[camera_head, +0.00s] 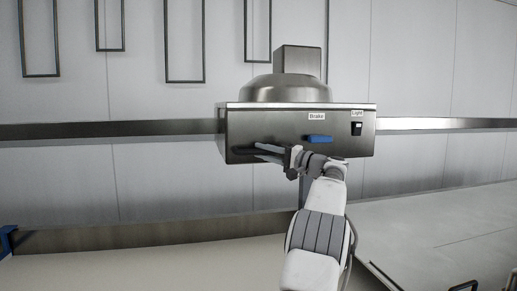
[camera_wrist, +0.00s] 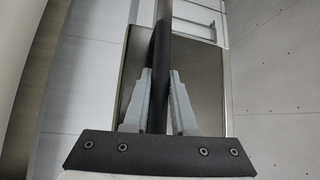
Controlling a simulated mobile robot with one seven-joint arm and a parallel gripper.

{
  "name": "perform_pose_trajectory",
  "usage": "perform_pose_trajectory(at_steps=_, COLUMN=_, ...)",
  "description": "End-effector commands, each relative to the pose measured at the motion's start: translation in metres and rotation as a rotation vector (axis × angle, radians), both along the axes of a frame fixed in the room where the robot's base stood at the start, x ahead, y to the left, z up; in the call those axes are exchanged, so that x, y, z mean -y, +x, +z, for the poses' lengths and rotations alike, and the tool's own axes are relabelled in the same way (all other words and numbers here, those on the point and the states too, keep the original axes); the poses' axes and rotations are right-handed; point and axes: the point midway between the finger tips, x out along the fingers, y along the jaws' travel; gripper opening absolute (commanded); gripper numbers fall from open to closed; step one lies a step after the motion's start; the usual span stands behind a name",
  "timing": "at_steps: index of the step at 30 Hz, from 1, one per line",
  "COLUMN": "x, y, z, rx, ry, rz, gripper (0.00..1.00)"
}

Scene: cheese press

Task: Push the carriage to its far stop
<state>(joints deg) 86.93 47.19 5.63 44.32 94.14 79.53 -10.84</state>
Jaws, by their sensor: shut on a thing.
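The carriage (camera_head: 270,125) is a metal box with a domed top, mounted on a horizontal wall rail. Its front bears a blue brake lever (camera_head: 319,138) labelled "Brake" and a dark switch (camera_head: 357,129) labelled "Light". My gripper (camera_head: 270,152) is at the lower left of the carriage front, shut on a dark handle bar (camera_head: 242,153). In the wrist view, the bar (camera_wrist: 162,60) runs between the two grey fingers of my gripper (camera_wrist: 162,85), with the carriage's metal face (camera_wrist: 202,75) behind it. My wrist hides part of the carriage's lower edge.
The rail (camera_head: 110,129) runs along the panelled wall on both sides of the carriage and looks clear in view. Several dark rectangular frames (camera_head: 185,81) hang above it at the left. Pale work surfaces (camera_head: 440,225) lie below. No end stop can be made out.

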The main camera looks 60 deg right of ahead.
Motion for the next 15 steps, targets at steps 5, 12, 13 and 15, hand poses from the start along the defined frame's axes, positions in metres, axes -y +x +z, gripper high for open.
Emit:
perform_pose_trajectory(at_steps=5, x=0.0016, y=-0.0025, z=0.0033, rx=0.005, ry=-0.004, rz=-0.008, gripper=0.00)
perform_pose_trajectory(at_steps=12, x=0.0018, y=-0.0026, z=0.0031, rx=0.004, ry=-0.003, rz=-0.009, gripper=0.45)
perform_pose_trajectory(at_steps=13, x=0.0017, y=-0.0025, z=0.0029, rx=0.004, ry=-0.003, rz=-0.009, gripper=0.50)
perform_pose_trajectory(at_steps=15, x=0.0015, y=-0.0021, z=0.0023, rx=0.003, ry=-0.002, rz=-0.007, gripper=0.54)
